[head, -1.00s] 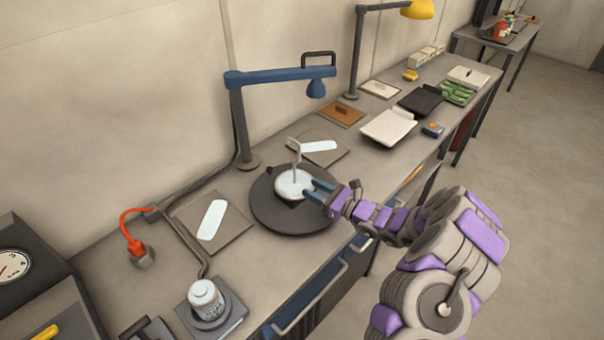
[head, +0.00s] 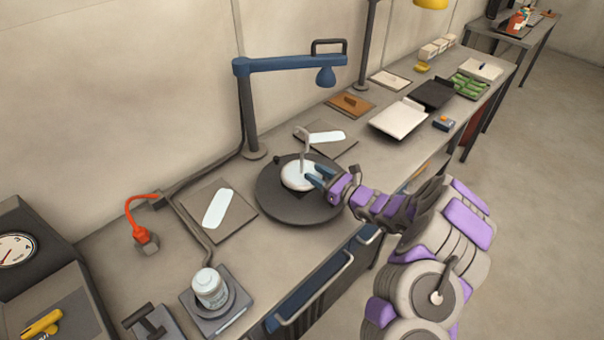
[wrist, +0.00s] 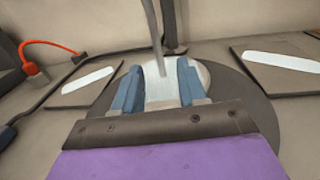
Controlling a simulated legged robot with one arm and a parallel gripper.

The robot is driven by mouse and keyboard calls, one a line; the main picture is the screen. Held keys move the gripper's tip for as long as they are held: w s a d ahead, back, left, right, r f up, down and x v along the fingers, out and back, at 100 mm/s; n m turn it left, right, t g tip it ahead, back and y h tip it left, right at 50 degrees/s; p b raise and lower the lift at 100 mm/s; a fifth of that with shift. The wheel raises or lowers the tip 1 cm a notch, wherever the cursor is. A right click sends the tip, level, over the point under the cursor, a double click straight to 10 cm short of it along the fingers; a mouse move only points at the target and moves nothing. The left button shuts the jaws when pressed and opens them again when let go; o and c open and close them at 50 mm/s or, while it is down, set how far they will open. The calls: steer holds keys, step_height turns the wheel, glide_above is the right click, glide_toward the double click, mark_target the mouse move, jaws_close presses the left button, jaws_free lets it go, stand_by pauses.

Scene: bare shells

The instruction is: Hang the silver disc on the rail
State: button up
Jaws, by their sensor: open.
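The silver disc (head: 296,177) lies on a dark round plate (head: 275,207) on the bench, with a thin hooked rod rising from its middle. My gripper (head: 314,176) is open at the disc's right side in the head view. In the wrist view, my gripper (wrist: 158,72) has its blue fingers spread, with the disc (wrist: 160,92) and its rod showing between and beyond them. I cannot tell whether the fingers touch it. A blue horizontal arm (head: 290,65) on a post stands behind the plate; a bar (head: 318,288) runs along the bench front. I cannot tell which is the rail.
A white jar (head: 209,288) on a square base stands at the front left, near a red hooked cable (head: 138,218). Flat boards (head: 216,210) lie beside the plate. White and dark trays (head: 398,120) fill the bench further right. Open floor lies right of the bench.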

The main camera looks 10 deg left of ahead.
mark_target(308, 170)
steer(key=b+x, duration=0.1)
steer(key=x, duration=0.2)
steer(key=shift+a+f, duration=0.1)
steer(key=shift+a, duration=0.2)
steer(key=shift+b+x, duration=0.55)
steer(key=shift+x, duration=0.3)
steer(key=shift+w+d, duration=0.1)
jaws_close()
steer(key=shift+r, duration=0.2)
step_height(308, 170, up, 12)
steer(key=p, duration=0.4)
steer(key=shift+f, duration=0.1)
